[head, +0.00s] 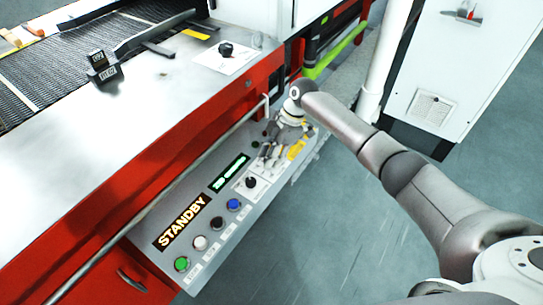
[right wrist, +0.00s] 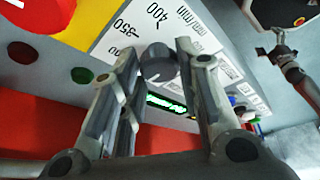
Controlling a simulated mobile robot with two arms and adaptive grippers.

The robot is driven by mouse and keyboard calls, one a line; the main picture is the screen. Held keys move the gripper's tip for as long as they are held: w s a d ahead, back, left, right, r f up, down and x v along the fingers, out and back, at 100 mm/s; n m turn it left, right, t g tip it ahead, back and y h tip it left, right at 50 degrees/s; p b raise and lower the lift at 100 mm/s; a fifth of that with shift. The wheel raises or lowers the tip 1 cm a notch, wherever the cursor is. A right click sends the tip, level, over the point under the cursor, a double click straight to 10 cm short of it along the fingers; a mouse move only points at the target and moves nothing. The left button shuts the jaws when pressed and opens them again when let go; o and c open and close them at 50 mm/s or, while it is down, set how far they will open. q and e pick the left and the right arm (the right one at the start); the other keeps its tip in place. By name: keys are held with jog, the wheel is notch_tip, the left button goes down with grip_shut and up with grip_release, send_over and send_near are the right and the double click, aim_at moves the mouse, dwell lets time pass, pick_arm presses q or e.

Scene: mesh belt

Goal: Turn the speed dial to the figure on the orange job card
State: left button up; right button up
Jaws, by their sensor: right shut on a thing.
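The speed dial is a dark grey round knob (right wrist: 158,64) in the right wrist view, on a white scale plate (right wrist: 130,28) where 350 and 400 can be read. My right gripper (right wrist: 155,75) has its two fingers on either side of the knob and is shut on it. In the head view the right gripper (head: 272,150) reaches down onto the control panel (head: 225,250) and hides this dial. I cannot tell which figure the dial points to. I cannot make out an orange job card. My left gripper is not in view.
A second black knob (head: 251,182) sits close by on the panel, with blue (head: 234,204), black, white and green buttons. A display reads STANDBY (head: 183,221). A red stop button (right wrist: 40,12) on a yellow plate is near the gripper. A rail (head: 150,205) runs along the machine.

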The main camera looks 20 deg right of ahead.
jog(key=o, duration=1)
jog(key=shift+r, duration=0.1)
jog(key=v, duration=1.2)
